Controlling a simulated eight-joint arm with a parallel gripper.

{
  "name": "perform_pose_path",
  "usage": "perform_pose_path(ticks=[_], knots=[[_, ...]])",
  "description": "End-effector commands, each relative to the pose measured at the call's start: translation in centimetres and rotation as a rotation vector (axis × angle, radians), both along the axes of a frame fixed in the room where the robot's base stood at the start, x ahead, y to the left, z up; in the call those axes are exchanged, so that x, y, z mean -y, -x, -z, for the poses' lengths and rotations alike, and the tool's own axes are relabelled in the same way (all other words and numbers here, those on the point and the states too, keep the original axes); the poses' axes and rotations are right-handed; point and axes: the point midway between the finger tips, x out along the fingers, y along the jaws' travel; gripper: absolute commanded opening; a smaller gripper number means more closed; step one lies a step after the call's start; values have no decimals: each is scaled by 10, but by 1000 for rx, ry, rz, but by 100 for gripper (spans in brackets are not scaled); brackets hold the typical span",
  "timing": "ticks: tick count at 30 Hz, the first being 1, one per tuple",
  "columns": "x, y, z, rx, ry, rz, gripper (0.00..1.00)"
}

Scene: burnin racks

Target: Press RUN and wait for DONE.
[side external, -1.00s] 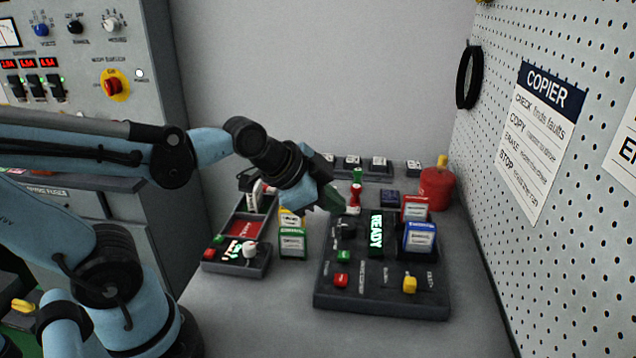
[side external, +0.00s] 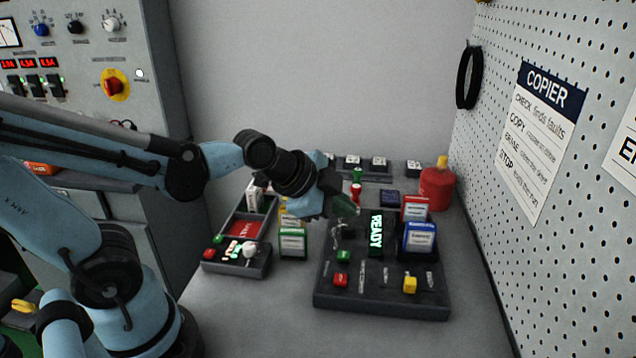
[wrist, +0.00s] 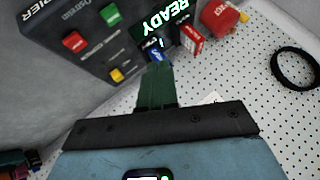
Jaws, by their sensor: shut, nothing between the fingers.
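The dark copier box (side external: 380,302) stands on the bench with a lit display (side external: 376,234) reading READY. It carries a green button (side external: 343,256), a red button (side external: 340,280) and a yellow button (side external: 409,285). In the wrist view the green (wrist: 110,14), red (wrist: 75,42) and yellow (wrist: 117,75) buttons show at the upper left. I cannot read a RUN label on any button. My gripper (side external: 345,206) is shut and empty, above the back left of the box. Its green fingers (wrist: 155,72) cover part of the box's back.
Red (side external: 414,209) and blue (side external: 420,238) cartridges stand at the box's right. A red can (side external: 437,188) stands near the pegboard (side external: 580,200). The bench front is clear.

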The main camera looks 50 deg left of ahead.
Motion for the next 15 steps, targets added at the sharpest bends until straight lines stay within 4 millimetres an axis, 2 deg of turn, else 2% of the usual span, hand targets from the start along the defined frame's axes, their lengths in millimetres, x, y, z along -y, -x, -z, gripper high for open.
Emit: perform_pose_path(ticks=[15], knots=[[0, 0, 48, 0, 1, -1, 0]])
